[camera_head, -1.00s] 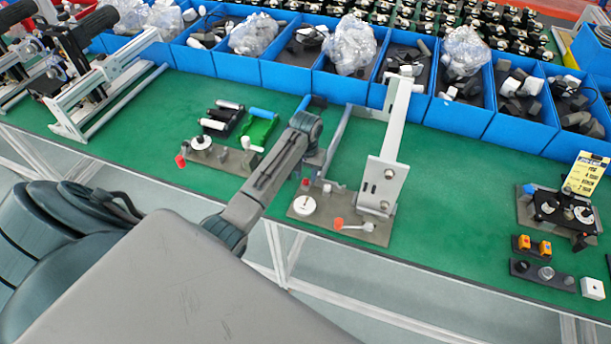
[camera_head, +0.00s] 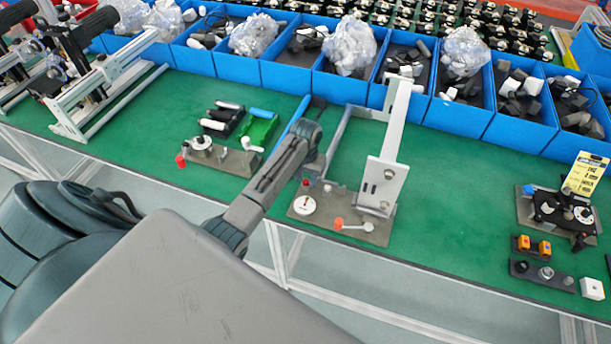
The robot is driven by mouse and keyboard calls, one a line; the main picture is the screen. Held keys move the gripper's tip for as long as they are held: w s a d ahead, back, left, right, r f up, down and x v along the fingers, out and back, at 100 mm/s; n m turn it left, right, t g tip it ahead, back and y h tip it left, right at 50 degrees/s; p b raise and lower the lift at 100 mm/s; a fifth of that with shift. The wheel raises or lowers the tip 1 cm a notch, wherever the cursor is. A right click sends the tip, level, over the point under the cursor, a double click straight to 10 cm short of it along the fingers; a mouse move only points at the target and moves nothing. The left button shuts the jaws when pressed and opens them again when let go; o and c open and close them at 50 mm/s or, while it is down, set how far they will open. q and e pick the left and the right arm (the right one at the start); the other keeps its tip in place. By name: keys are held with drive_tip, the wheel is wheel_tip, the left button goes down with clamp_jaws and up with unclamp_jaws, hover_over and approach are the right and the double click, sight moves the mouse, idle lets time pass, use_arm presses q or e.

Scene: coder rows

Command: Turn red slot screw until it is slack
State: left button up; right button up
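Several red parts show, and I cannot tell which is the red slot screw. A small red-topped post (camera_head: 306,183) stands behind a white dial (camera_head: 304,205) on the grey base plate of the middle fixture. An orange-red knob (camera_head: 338,223) sits at that plate's front, by a white lever. Another red knob (camera_head: 180,161) is on the left fixture. My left gripper (camera_head: 317,166) is above and just behind the middle fixture's left part, close over the red-topped post. Its fingers are small and partly hidden, so its opening is unclear. My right gripper is out of view.
An upright grey bracket (camera_head: 386,182) stands right of my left gripper. A green block (camera_head: 259,127) and black blocks lie behind the left fixture. Blue bins (camera_head: 465,117) line the back. A black fixture (camera_head: 563,208) stands at right. The green table between is clear.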

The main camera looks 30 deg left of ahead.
use_arm(q)
clamp_jaws()
drive_tip(key=n, duration=0.4)
drive_tip(key=shift+n, duration=0.3)
drive_tip(key=n, duration=0.3)
drive_tip(key=shift+n, duration=1.4)
